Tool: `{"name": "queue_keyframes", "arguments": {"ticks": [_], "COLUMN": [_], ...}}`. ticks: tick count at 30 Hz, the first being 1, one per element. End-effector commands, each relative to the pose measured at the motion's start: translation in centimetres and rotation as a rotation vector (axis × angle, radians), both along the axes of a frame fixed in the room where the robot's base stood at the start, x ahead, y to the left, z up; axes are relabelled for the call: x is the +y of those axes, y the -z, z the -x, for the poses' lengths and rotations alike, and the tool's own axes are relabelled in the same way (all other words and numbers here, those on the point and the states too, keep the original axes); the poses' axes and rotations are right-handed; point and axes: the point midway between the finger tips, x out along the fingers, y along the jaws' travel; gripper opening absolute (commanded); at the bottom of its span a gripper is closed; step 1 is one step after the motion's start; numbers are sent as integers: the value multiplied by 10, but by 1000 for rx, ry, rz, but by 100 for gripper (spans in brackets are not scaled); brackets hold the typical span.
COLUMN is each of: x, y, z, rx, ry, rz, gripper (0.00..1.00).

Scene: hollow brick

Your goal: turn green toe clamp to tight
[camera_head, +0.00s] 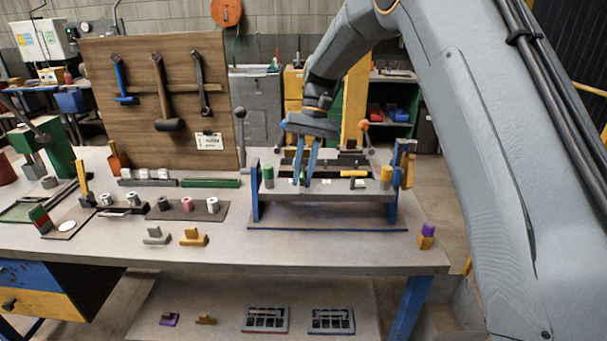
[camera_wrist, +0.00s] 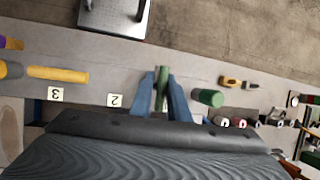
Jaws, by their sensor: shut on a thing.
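The green toe clamp (camera_wrist: 163,78) shows in the wrist view as a narrow green bar, end towards the camera. My gripper (camera_wrist: 162,95) has its two blue fingers on either side of it, shut on it. In the head view my gripper (camera_head: 305,172) reaches down onto the grey fixture (camera_head: 325,187) on blue legs, left of its middle. The fingers mostly hide the green clamp there. A yellow clamp bar (camera_head: 354,173) lies along the fixture to the right; it also shows in the wrist view (camera_wrist: 57,74). White labels 2 (camera_wrist: 115,100) and 3 (camera_wrist: 55,94) are visible.
A purple-topped yellow block (camera_head: 427,232) sits at the table's right. The table front before the fixture is clear.

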Motion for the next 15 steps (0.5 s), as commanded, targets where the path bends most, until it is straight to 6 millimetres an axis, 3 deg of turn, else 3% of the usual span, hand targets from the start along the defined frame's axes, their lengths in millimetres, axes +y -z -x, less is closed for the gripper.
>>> {"name": "queue_keyframes", "arguments": {"ticks": [4, 5, 8, 15], "x": [1, 1, 1, 0], "y": [-1, -1, -1, -1], "z": [-1, -1, -1, -1], "rx": [-6, -6, -5, -3], "ry": [0, 0, 0, 1], "rz": [-3, -3, -3, -1], "gripper": [0, 19, 33, 33]}}
